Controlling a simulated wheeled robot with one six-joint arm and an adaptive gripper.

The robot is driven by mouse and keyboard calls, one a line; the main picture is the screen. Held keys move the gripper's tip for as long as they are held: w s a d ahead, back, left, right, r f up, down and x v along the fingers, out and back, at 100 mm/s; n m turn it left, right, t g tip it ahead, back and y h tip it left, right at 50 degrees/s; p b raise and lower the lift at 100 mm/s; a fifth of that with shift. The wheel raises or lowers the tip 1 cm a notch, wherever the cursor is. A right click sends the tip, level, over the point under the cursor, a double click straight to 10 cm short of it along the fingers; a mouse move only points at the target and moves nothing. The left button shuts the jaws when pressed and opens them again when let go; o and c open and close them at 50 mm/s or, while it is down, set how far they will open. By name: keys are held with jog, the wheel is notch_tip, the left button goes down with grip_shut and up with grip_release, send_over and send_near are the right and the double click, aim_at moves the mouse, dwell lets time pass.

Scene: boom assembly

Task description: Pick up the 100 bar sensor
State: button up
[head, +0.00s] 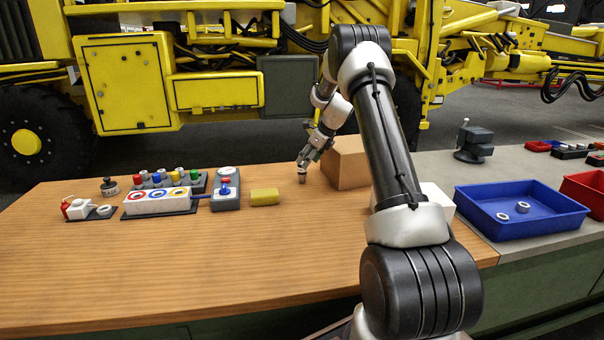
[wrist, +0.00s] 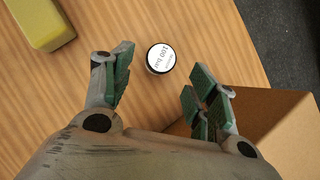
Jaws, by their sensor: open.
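The 100 bar sensor (wrist: 160,58) is a small round piece with a white labelled top and a dark rim. In the wrist view it stands on the wooden table, beyond my fingertips and roughly between their lines. My gripper (wrist: 158,72) is open and empty, with green pads on both fingers. In the head view the sensor (head: 302,178) shows as a small cylinder right under my gripper (head: 303,164). I cannot tell the exact height of the fingers above it.
A cardboard box (head: 346,165) stands close to the right of my gripper. A yellow block (head: 265,197) lies to the left. Several coloured sensors in a rack (head: 172,181) and a valve block (head: 157,202) stand further left. A blue tray (head: 520,222) holds two rings. The front table is clear.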

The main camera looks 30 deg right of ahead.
aim_at(302, 173)
jog(key=x, duration=0.5)
jog(key=shift+w+a+r, duration=0.1)
jog(key=shift+w+a, duration=0.1)
jog(key=shift+w, duration=0.05)
jog(key=c, duration=1.2)
